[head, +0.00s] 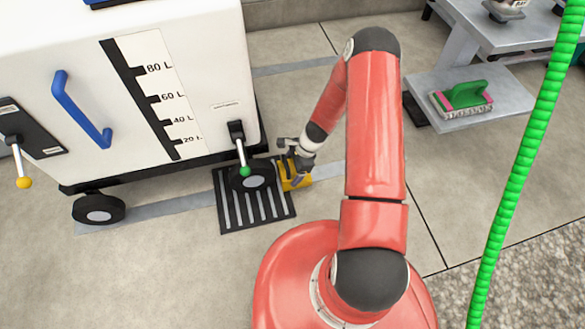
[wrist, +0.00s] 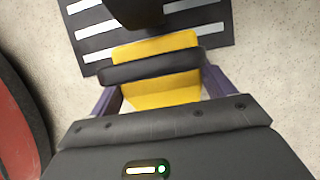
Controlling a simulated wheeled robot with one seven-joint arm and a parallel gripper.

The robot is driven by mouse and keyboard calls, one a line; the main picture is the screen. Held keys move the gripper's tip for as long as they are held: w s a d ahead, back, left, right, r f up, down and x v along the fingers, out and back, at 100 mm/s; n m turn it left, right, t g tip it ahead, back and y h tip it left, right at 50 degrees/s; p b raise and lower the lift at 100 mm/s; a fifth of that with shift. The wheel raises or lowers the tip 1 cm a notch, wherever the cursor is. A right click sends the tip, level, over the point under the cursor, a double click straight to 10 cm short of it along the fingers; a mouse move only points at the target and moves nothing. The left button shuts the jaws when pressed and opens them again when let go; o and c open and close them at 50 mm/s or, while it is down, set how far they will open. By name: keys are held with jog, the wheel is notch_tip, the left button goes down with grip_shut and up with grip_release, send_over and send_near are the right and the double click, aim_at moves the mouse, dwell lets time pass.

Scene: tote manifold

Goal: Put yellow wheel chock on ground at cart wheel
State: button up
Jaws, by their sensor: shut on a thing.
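The yellow wheel chock (head: 293,180) is low by the floor, just right of the white cart's near right wheel (head: 254,181). My gripper (head: 289,165) is shut on the chock. In the wrist view the chock (wrist: 155,92) lies between the two fingers of my gripper (wrist: 155,95), with a dark band across it. Its far end is close to the dark wheel (wrist: 137,8) and over the edge of the striped black floor grate (wrist: 88,40). I cannot tell whether the chock touches the ground or the wheel.
The white cart (head: 200,60) stands at left; its other wheel (head: 98,209) shows. A lever with a green knob (head: 243,171) hangs above the near wheel. A green hose (head: 520,165) runs down the right. A grey bench (head: 510,100) holds a green-handled brush (head: 465,97).

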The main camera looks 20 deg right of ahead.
jog(key=o, duration=1.1)
jog(key=p+v, duration=0.3)
jog(key=v, duration=0.9)
jog(key=s+a+r+n+t+h, duration=0.15)
jog(key=r+n, duration=0.35)
jog(key=r, duration=0.8)
jog(key=s+a+r+n+t+h, duration=0.1)
jog(key=s+r+n, duration=0.25)
jog(key=r, duration=0.95)
jog(key=s+r+n+t, duration=0.1)
jog(key=s+r+n, duration=0.2)
jog(key=s+r, duration=0.1)
jog(key=s+r+n+t+h, duration=0.1)
jog(key=s+r+n, duration=0.2)
jog(key=s+r, duration=0.2)
jog(key=s+a+r+n+t+h, duration=0.1)
jog(key=s+r+n, duration=0.2)
jog(key=s+r, duration=0.2)
jog(key=shift+s+a+n, duration=0.1)
jog(key=shift+s+n, duration=0.15)
jog(key=shift+s, duration=1.35)
